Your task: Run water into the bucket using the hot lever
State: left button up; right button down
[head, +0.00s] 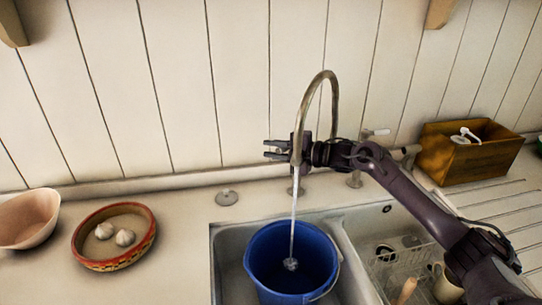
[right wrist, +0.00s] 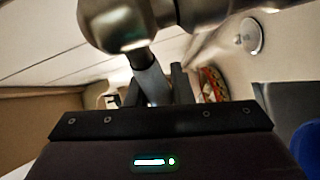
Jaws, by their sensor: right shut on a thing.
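A blue bucket (head: 262,258) stands in the left basin of the sink. A stream of water (head: 293,225) runs from the curved tap spout (head: 313,83) down into it, with a splash of water inside. My right gripper (head: 276,150) is shut at the tap's left side, around the hot lever, which is mostly hidden by the fingers and spout. In the right wrist view the fingers (right wrist: 180,88) are beside the blurred metal tap body (right wrist: 125,22). The tap's other lever (head: 376,132) shows to the right, apart from the gripper. My left gripper is out of view.
A red-rimmed bowl (head: 82,257) with garlic bulbs and a pale bowl (head: 28,218) stand on the left counter. A wooden box (head: 468,160) stands at right. The right basin (head: 362,226) holds a dish rack. My right arm crosses above it.

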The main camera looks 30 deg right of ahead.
jog(key=shift+s+f+n+g+y+b, duration=0.2)
jog(key=shift+s+n+g+y+b, duration=0.3)
jog(key=shift+n+g+y+b, duration=0.25)
jog(key=c, duration=1.3)
grip_release()
jog(key=shift+d+r, duration=0.1)
jog(key=shift+d, duration=0.1)
jog(key=shift+s+d, duration=0.25)
jog(key=shift+s, duration=0.05)
jog(key=b+v, duration=0.2)
jog(key=v, duration=0.5)
jog(key=shift+b, duration=0.3)
